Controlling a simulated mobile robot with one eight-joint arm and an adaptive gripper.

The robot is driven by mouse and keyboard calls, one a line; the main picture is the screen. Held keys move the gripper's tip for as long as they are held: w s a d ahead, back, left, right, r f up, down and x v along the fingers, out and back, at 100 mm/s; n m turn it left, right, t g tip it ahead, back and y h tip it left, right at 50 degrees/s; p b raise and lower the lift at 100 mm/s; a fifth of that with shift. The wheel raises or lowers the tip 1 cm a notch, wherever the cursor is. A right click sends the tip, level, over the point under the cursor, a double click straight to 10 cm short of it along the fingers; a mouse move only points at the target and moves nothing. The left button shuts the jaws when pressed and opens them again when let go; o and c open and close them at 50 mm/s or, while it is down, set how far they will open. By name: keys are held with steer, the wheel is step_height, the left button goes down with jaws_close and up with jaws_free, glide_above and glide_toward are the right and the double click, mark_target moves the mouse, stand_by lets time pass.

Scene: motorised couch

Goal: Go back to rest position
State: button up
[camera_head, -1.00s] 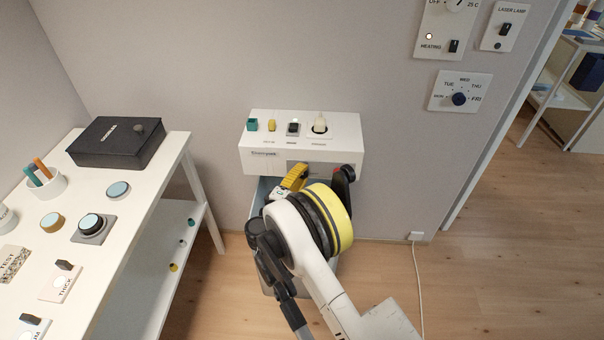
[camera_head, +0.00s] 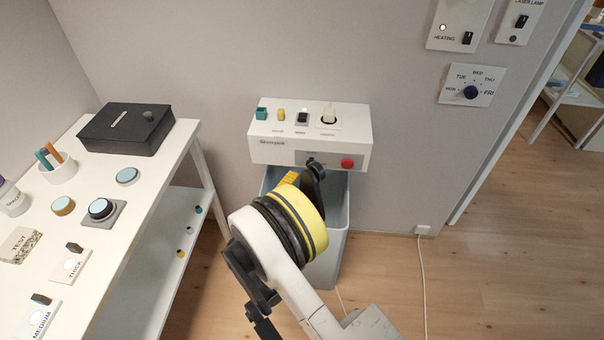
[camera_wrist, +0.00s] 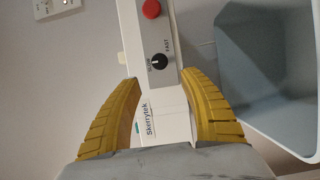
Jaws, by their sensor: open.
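My gripper shows in the wrist view (camera_wrist: 160,108) with its two yellow ribbed fingers spread apart and nothing between them. Beyond the fingers is the white Skerrytek control box (camera_wrist: 178,120), apart from them as far as I can tell. In the head view my gripper (camera_head: 291,178) is mostly hidden behind my yellow-banded wrist, with a bit of yellow finger showing below the box (camera_head: 275,152). The box carries a red button (camera_head: 347,163), a teal block, a yellow knob and a black switch with a small light on top. The wrist view also shows its SLOW/FAST dial (camera_wrist: 159,62).
A grey bin (camera_head: 331,235) stands under the box, close to my gripper. A white table (camera_head: 135,185) with a black case (camera_head: 125,130) and several buttons is at the left. Wall panels (camera_head: 471,88) are at the right. The wooden floor (camera_head: 480,270) at the right is mostly clear, with a cable.

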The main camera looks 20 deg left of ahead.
steer(key=shift+s+a, duration=0.1)
steer(key=shift+s, duration=0.7)
